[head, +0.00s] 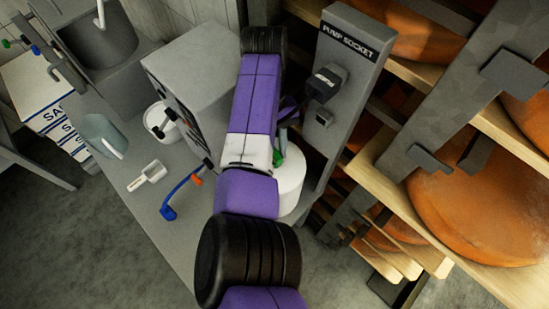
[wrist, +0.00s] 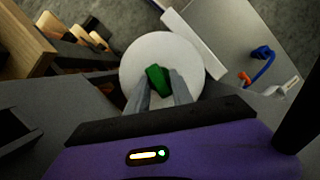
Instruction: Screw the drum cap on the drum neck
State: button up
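The white drum (head: 291,187) stands on the grey bench, partly hidden behind my arm in the head view. In the wrist view I look down on its round white top (wrist: 140,60). The green drum cap (wrist: 157,79) is between the two fingertips of my gripper (wrist: 160,87), which appear closed on its sides. A bit of green also shows beside my arm, over the drum, in the head view (head: 278,158). The drum neck is hidden under the cap and fingers. I cannot tell whether the cap touches the neck.
A grey post marked "PUMP SOCKET" (head: 352,60) stands close right of my arm. A grey box (head: 190,75) is on its left. A blue-handled tool (head: 180,190) and a white scoop (head: 148,176) lie on the bench. Shelves with orange cheese wheels (head: 480,190) fill the right.

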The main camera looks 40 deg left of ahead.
jog(key=o, duration=0.5)
jog(key=shift+d+f, duration=0.2)
jog(key=shift+f, duration=0.2)
jog(key=shift+r, duration=0.1)
jog(key=shift+p+v, duration=1.25)
jog(key=shift+v, duration=2.65)
jog(key=shift+s+a, duration=0.1)
jog(key=shift+a, duration=0.05)
